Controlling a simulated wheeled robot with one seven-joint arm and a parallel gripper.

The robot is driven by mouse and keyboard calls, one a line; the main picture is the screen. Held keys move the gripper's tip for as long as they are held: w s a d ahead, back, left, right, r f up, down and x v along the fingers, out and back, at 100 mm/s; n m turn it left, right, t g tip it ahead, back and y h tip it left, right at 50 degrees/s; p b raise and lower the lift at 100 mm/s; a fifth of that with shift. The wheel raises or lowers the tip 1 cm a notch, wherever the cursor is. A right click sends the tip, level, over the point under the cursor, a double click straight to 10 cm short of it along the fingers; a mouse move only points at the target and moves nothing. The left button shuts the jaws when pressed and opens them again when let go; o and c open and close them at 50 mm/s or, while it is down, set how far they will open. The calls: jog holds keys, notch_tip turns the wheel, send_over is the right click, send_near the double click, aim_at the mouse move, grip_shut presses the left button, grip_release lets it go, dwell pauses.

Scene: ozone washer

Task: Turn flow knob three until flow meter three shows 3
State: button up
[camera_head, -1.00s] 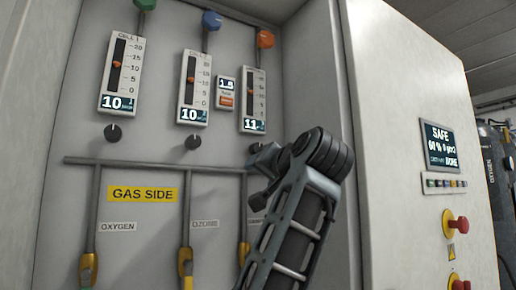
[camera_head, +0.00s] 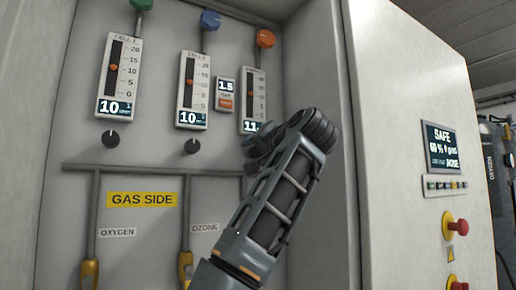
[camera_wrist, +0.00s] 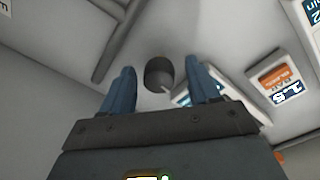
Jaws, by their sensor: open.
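Flow meter three (camera_head: 254,90) is the right-hand white gauge under the orange knob. Its display reads 11, its right part covered by my arm, and its orange marker is about mid-scale. Flow knob three is hidden behind my gripper (camera_head: 258,142) in the head view. In the wrist view a dark round knob (camera_wrist: 159,75) with a pale pointer line lies between the two blue fingertips of my open gripper (camera_wrist: 158,69). Gaps show on both sides of it. I cannot tell how deep the fingers reach along it. The meter's edge (camera_wrist: 183,98) shows behind the right finger.
Flow meters one (camera_head: 118,76) and two (camera_head: 193,90) both read 10, with dark knobs (camera_head: 111,139) below. A small display (camera_head: 226,94) reads 1.5. A grey pipe (camera_head: 150,168) runs below. The cabinet's side wall (camera_head: 312,60) stands close to the right of my gripper.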

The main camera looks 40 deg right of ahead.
jog(key=shift+w+d, duration=0.1)
jog(key=shift+w, duration=0.15)
jog(key=c, duration=1)
